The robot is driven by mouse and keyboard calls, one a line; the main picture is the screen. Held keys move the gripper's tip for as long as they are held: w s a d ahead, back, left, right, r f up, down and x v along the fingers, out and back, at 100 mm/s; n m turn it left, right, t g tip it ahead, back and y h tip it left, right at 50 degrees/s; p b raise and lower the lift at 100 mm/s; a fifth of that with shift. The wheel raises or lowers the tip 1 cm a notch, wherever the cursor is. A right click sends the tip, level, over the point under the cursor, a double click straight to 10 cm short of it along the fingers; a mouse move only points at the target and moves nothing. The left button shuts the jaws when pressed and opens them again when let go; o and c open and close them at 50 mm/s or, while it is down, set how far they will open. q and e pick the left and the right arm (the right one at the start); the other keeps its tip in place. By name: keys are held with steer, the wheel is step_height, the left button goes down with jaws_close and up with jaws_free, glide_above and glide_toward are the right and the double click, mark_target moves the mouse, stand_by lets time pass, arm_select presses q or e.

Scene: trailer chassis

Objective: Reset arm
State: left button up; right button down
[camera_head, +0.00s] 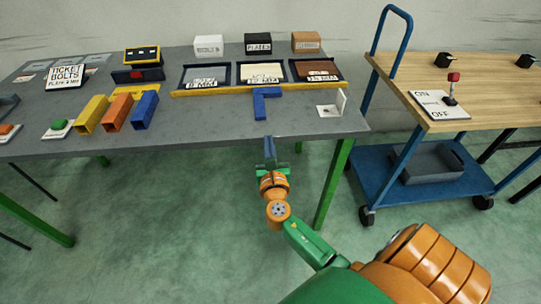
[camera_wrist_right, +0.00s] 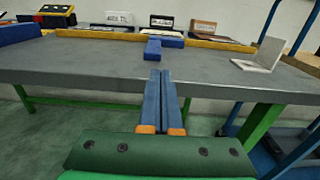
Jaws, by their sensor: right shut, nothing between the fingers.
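My right gripper (camera_head: 269,143) is at the front edge of the grey table (camera_head: 225,128), in front of a blue L-shaped piece (camera_head: 262,104) lying on the tabletop. In the right wrist view, its two blue fingers (camera_wrist_right: 165,78) lie side by side, shut and empty. The blue piece (camera_wrist_right: 153,50) shows just beyond the fingertips in that view, apart from them as far as I can tell. My right arm reaches in from the lower right of the head view. My left gripper does not show.
Three blue trays with labels (camera_head: 262,73) stand behind a yellow strip (camera_head: 225,89). Yellow, orange and blue channels (camera_head: 145,110) lie at left. A white bracket (camera_head: 331,106) is near the right corner. A wooden-topped cart (camera_head: 398,73) stands right. The green floor is clear in front.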

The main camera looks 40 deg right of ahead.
steer(key=v, duration=0.5)
steer(key=s+a+f+m+g+y+p, duration=0.1)
steer(key=s+a+f+m+g+y, duration=0.2)
steer(key=f, duration=0.5)
steer(key=s+a+f+m+g+y+p, duration=0.1)
steer(key=s+f+m+g+p, duration=0.15)
steer(key=s+f+m, duration=0.4)
steer(key=s+a+f+m+g+y+p, duration=0.1)
steer(key=s+a+f+m+g+y, duration=0.15)
steer(key=f, duration=0.75)
steer(key=s+a+f+m+g+y+p, duration=0.1)
steer(key=s+f+m+g, duration=0.2)
steer(key=s+m, duration=0.4)
steer(key=s+a+f+m+g+y+p, duration=0.1)
steer(key=s+f+m+g, duration=0.2)
steer(key=s+m, duration=0.5)
steer(key=s+f, duration=0.1)
steer(key=s, duration=0.6)
steer(key=shift+a+f+y, duration=0.3)
steer(key=shift+a+y, duration=0.05)
steer(key=shift+a, duration=0.05)
